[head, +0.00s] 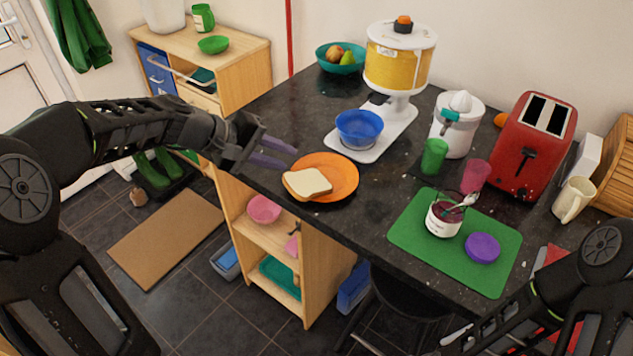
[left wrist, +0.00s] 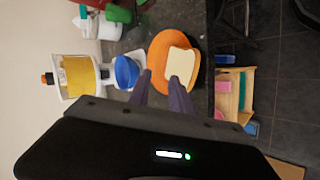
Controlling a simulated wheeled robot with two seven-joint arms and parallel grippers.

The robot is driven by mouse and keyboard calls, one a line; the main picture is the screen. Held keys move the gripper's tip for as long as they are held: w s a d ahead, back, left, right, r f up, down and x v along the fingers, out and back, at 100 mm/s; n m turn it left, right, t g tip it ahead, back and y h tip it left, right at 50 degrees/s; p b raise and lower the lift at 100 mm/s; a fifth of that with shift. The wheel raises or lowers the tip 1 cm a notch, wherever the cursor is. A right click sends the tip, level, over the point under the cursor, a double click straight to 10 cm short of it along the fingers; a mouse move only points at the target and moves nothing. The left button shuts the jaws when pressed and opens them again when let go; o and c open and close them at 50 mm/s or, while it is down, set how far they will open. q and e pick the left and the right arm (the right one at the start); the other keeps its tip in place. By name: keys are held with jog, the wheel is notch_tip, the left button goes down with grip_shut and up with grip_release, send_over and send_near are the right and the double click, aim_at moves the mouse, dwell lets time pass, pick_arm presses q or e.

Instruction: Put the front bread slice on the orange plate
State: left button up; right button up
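One bread slice (head: 307,183) lies on the orange plate (head: 343,174), towards its front left part. The plate is on the dark counter near its front edge. In the left wrist view the bread slice (left wrist: 180,65) also rests on the orange plate (left wrist: 160,48). My left gripper (head: 288,155) is open and empty, just left of the plate, with its purple fingers apart. In the left wrist view the fingertips (left wrist: 160,80) are near the plate's edge and the bread. My right arm shows at the lower right, but its gripper is out of view.
A blue bowl (head: 359,128) on a white mixer base stands behind the plate. A green board (head: 456,240) with a jam jar (head: 444,216) and purple lid (head: 482,247) lies to the right. A red toaster (head: 532,146) holds two pale slots. Bare counter (head: 300,125) lies left of the mixer.

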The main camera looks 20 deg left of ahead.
pick_arm(q)
notch_tip(320, 180, up, 8)
jog(key=s+a+p, duration=0.1)
jog(key=p, duration=0.4)
jog(key=shift+s+a, duration=0.3)
jog(key=shift+a, duration=0.05)
